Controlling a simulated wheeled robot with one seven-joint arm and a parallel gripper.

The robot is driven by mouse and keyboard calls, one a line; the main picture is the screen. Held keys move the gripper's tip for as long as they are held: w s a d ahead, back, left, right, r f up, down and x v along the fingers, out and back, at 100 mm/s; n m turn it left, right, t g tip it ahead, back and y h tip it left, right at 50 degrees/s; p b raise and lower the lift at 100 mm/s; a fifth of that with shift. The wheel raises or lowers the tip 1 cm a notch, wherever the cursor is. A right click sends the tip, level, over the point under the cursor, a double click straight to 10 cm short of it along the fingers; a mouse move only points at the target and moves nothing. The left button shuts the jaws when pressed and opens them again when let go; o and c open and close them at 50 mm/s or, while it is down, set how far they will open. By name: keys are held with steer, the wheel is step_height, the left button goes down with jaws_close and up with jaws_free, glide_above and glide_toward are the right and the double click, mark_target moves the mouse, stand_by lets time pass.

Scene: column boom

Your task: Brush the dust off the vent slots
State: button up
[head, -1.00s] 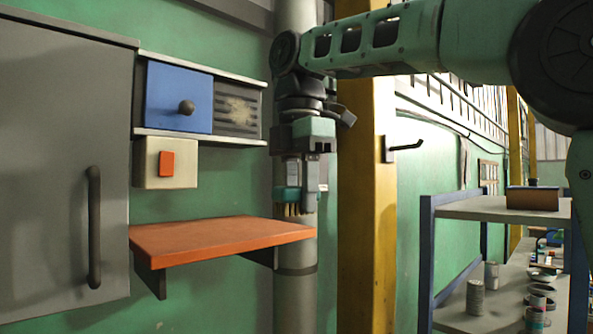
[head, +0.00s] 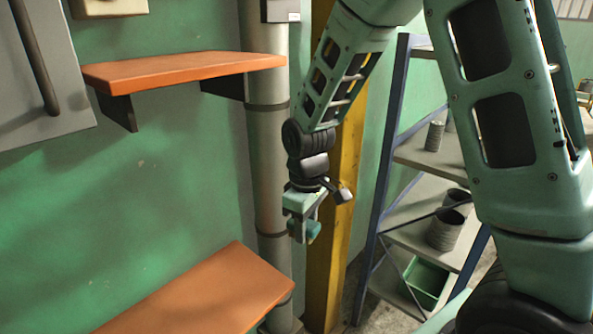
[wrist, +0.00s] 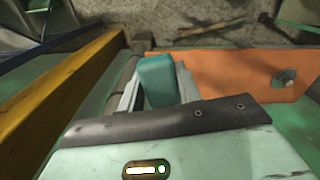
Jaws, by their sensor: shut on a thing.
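My gripper (head: 303,232) hangs low in front of the yellow post, to the right of the grey pipe. It is shut on the teal brush (head: 314,230). In the wrist view the brush's teal body (wrist: 157,80) shows between the fingers; its bristles cannot be made out in either current view. The vent slots and their dust are outside both current views.
An upper orange shelf (head: 180,70) is on the green wall, a lower one (head: 205,295) below. In the wrist view an orange shelf (wrist: 235,80) carries a round metal piece (wrist: 284,78). A blue-framed rack (head: 372,235) stands right of the yellow post (head: 335,225).

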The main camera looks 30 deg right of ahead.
steer(key=d+f+m, duration=0.3)
steer(key=f+m, duration=0.2)
steer(key=f, duration=1.2)
steer(key=shift+m, duration=0.4)
steer(key=shift+w, duration=0.25)
